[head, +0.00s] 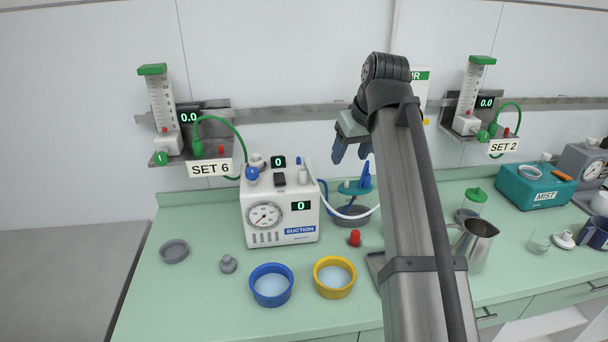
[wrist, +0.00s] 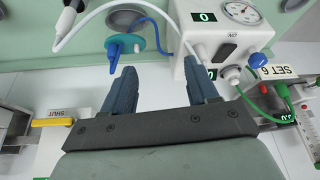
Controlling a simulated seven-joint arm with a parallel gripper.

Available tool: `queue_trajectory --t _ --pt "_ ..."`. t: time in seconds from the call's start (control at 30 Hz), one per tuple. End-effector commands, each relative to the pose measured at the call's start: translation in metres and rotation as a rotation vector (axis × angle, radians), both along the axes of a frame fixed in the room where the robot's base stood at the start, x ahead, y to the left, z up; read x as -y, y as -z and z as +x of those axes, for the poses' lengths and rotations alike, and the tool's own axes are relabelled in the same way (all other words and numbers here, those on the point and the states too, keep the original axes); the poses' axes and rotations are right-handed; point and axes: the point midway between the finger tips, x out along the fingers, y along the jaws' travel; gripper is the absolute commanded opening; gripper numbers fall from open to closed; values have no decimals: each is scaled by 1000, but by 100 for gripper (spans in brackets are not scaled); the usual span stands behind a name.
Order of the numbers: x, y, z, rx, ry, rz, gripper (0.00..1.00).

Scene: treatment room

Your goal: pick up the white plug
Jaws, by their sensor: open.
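No piece is plainly marked as the white plug. A small white knob-shaped piece (head: 564,239) stands at the far right of the counter in the head view. A white hose (wrist: 157,8) from the suction unit ends in a thicker white piece (wrist: 65,20) at the upper left of the wrist view; my arm hides that end in the head view. I cannot tell which is the plug. My gripper (head: 350,153) is raised above the counter near the wall, right of the suction unit. In the wrist view its blue fingers (wrist: 162,76) are apart with nothing between them.
The suction unit (head: 282,215) stands below the SET 6 flowmeter. Nearby are a grey stopper (head: 228,264), a red plug (head: 355,238), a blue bowl (head: 272,298) and a yellow bowl (head: 334,290). A steel jug (head: 476,245) stands right of my arm. The counter's front left is clear.

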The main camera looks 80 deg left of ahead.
Motion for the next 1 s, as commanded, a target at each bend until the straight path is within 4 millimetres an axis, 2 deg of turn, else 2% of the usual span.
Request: queue_trajectory --t 0.03,0.13,0.23,0.37,0.57,0.9,1.0 --pt "-9 -13 -18 6 -16 -1 58" --pt "-16 -29 -45 16 -35 -5 58" --pt "-19 -39 -61 22 -48 -9 58" --pt "-20 -43 -71 25 -53 -11 58" --pt "-25 -29 -73 26 -53 -12 58" --pt "-46 22 -79 25 -53 -12 58" --pt "-50 32 -80 25 -53 -11 58"
